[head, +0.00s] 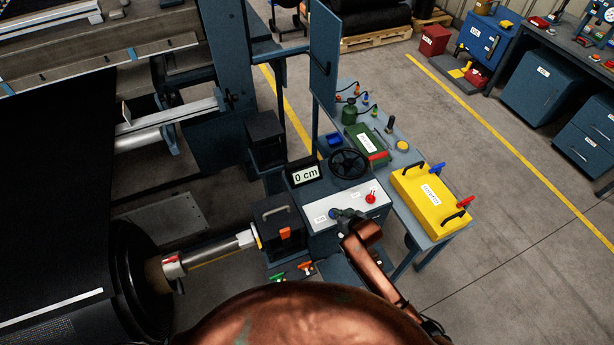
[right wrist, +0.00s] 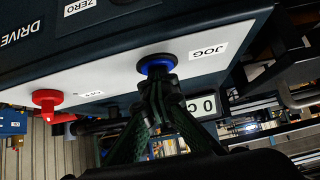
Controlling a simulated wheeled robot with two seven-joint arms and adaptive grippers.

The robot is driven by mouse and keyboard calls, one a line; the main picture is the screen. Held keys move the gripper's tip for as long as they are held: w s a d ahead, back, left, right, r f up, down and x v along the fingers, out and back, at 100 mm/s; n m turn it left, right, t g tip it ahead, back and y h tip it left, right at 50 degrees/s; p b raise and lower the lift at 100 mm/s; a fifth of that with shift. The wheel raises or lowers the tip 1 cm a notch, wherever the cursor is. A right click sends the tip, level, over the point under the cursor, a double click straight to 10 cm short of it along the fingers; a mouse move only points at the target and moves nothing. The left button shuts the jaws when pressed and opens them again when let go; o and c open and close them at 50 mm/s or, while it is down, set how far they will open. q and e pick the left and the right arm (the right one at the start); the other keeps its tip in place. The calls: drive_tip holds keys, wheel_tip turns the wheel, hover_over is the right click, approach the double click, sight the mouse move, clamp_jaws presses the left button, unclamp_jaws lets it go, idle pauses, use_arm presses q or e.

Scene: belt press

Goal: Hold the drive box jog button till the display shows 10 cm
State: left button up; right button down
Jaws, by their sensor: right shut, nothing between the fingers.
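The drive box's white panel (head: 325,221) faces up in the head view. Its display (head: 306,175) reads 0 cm; part of it also shows in the right wrist view (right wrist: 208,104). The round blue jog button (right wrist: 158,62) sits in a dark ring beside the JOG label (right wrist: 208,50). My right gripper (head: 337,213) is shut and empty over the panel, and it hides the button in the head view. In the right wrist view the fingertips (right wrist: 158,82) are right at the button; I cannot tell whether they press it. My left gripper is not in view.
A red knob (head: 371,197) is on the same panel, and a black handwheel (head: 349,163) stands behind it. A yellow case (head: 430,200) and a green box (head: 368,145) lie on the bench to the right. The belt roller (head: 210,252) is at left.

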drive_tip(key=shift+s+f, duration=0.5)
drive_tip(key=shift+f, duration=0.1)
idle(0.3)
drive_tip(key=r+p, duration=0.5)
drive_tip(key=shift+w+r, duration=0.2)
drive_tip(key=shift+w, duration=0.1)
drive_tip(key=b+v, duration=0.1)
drive_tip(key=v, duration=0.8)
drive_tip(key=shift+r+b, duration=0.3)
drive_tip(key=shift+r, duration=0.05)
drive_tip(key=shift+d, duration=0.1)
